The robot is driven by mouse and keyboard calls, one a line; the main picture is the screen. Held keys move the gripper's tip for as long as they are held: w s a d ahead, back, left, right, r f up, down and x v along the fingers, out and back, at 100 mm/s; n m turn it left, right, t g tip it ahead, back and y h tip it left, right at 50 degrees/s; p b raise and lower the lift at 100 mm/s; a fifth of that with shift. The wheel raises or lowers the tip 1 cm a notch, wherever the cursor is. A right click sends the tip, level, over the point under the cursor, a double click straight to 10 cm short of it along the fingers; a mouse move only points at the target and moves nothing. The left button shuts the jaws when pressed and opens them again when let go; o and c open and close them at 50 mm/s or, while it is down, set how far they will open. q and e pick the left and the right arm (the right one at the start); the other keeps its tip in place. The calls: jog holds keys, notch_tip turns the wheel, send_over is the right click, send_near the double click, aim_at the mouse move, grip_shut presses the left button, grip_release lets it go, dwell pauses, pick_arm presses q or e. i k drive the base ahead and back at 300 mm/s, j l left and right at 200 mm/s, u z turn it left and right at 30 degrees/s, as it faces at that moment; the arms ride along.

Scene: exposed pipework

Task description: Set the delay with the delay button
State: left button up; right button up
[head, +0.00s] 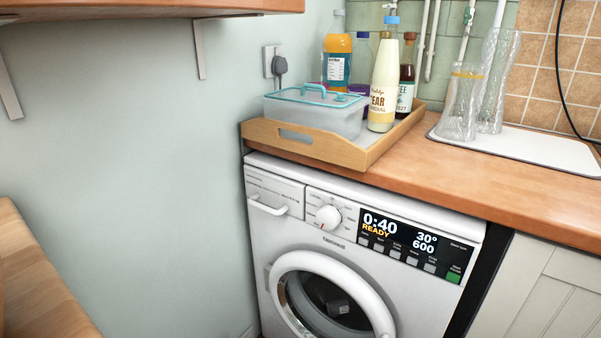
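The white washing machine (330,240) stands under the counter, with its round door shut. Its black display panel (402,232) is lit and reads 0:40, READY, 30° and 600. A row of small grey buttons (396,254) runs along the panel's lower edge, ending in a green button (453,277) at the right. The small labels above the buttons are too small to read surely, so I cannot tell which one is the delay button. A round white dial (328,218) with a red mark is left of the panel. Neither of my grippers is in view.
A wooden tray (330,150) with bottles and a lidded plastic box (315,112) stands on the wooden counter (500,185) above the machine. Glass vessels (490,90) stand on a white mat at right. A wooden surface (35,285) is at lower left.

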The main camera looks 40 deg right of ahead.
aim_at(412, 261)
jog(key=l+z, duration=0.15)
jog(key=z, duration=0.3)
jog(key=l+z, duration=0.15)
jog(key=z, duration=0.3)
jog(key=l+z, duration=0.15)
jog(key=z, duration=0.3)
